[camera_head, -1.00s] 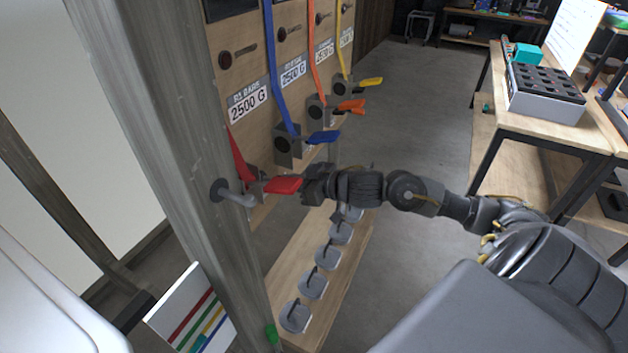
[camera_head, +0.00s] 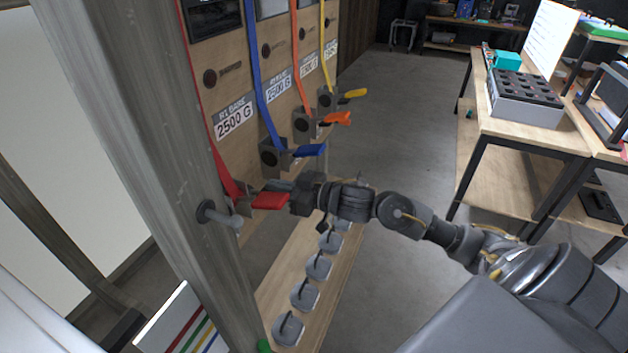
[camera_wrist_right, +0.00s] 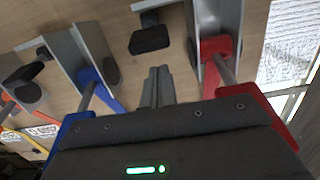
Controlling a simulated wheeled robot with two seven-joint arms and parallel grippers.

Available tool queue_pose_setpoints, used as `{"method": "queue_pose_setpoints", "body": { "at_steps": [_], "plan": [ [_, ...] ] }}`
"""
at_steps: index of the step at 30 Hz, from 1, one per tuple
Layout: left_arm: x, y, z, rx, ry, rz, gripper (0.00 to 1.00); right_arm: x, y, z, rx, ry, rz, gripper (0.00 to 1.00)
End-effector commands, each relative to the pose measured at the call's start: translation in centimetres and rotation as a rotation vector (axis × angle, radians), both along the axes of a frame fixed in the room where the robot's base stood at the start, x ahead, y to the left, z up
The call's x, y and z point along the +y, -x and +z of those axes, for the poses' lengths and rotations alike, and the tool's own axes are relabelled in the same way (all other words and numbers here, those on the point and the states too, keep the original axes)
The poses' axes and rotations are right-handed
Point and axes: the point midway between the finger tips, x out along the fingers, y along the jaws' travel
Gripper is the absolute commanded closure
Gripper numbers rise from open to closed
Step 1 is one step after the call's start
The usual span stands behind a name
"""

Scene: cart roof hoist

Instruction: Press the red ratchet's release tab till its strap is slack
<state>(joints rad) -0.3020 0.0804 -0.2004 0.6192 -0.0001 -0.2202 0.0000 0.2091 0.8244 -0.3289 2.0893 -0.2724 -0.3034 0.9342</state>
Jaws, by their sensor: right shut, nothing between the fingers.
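The red ratchet has a grey bracket, a red handle (camera_head: 270,201) and a red strap (camera_head: 205,105) running up the board, which looks straight. My right gripper (camera_head: 282,187) is shut and empty, its fingers just behind the red handle. In the right wrist view the shut fingertips (camera_wrist_right: 157,85) point at the board between the blue ratchet and the red ratchet (camera_wrist_right: 216,55). A black tab (camera_wrist_right: 150,40) on a grey piece lies just beyond the fingertips, apparently apart from them; I cannot tell surely that it is the release tab. My left gripper is out of view.
The blue ratchet (camera_head: 305,151), orange ratchet (camera_head: 332,119) and yellow ratchet (camera_head: 350,94) sit farther along the board. Several grey weights (camera_head: 305,294) lie on a plank below.

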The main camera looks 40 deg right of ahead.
Motion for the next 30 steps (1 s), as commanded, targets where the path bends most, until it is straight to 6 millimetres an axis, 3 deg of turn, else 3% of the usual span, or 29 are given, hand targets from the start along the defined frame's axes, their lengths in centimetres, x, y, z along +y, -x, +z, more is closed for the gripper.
{"method": "queue_pose_setpoints", "body": {
  "at_steps": [1, 6, 12, 19, 30],
  "plan": [
    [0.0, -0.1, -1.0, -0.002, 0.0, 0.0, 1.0, -0.8, 1.2, -0.6, 0.002, 0.006, -0.001, 1.0],
    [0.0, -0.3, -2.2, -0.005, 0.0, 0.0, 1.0, -2.6, 4.4, -0.1, 0.003, 0.009, 0.003, 1.0],
    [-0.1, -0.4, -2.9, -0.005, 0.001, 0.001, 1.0, -4.2, 6.9, 0.6, 0.003, 0.004, 0.0, 1.0],
    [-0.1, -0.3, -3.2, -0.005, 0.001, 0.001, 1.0, -4.9, 8.1, 1.1, 0.001, 0.002, -0.001, 1.0],
    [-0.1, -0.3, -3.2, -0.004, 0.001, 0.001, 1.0, -5.0, 8.3, 1.3, 0.0, 0.001, 0.0, 1.0]
  ]
}}
